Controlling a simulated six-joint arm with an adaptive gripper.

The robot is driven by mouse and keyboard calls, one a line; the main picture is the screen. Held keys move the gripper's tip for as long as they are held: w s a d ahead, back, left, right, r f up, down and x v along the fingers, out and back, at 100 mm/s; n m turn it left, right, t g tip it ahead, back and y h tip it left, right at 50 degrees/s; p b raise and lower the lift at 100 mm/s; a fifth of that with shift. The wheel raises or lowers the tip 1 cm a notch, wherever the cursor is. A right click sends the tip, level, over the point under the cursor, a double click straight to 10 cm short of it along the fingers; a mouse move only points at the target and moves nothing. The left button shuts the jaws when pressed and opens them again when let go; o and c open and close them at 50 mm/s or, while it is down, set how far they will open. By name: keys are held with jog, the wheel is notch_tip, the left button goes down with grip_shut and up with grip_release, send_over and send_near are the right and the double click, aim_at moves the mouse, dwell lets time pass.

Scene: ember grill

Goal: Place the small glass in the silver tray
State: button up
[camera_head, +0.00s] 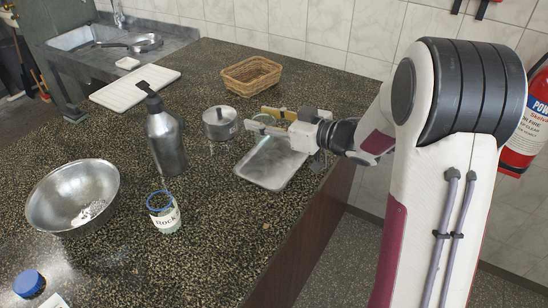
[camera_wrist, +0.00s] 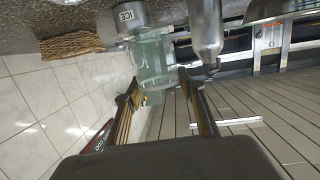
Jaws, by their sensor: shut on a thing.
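The silver tray (camera_head: 268,172) lies on the counter near its right edge, a shallow rectangular metal tray. My gripper (camera_head: 270,120) reaches in from the right above the far part of the tray. It is shut on the small glass, a clear greenish glass (camera_wrist: 151,58) that shows between and beyond the fingers (camera_wrist: 160,86) in the wrist view. In the head view the glass (camera_head: 262,138) is faint and partly hidden by a finger. I cannot tell whether its base touches the tray.
A wicker basket (camera_head: 251,76) is behind. A labelled jar (camera_head: 164,213) and a steel bowl (camera_head: 72,195) stand front left. The tray's near part is clear.

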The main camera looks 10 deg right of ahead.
jog(key=shift+m+t+h, duration=0.4)
jog(key=shift+m+h, duration=0.3)
jog(key=w+d, duration=0.1)
jog(key=d, duration=0.1)
jog(key=w+d, duration=0.1)
jog(key=shift+w+d+r, duration=0.3)
send_over(275, 161)
notch_tip(275, 161, down, 6)
jog(key=shift+f, duration=0.15)
jog(key=shift+f, duration=0.1)
jog(key=shift+f, duration=1.8)
jog(key=o, duration=1.2)
jog(key=shift+f, duration=0.15)
jog(key=shift+c, duration=0.2)
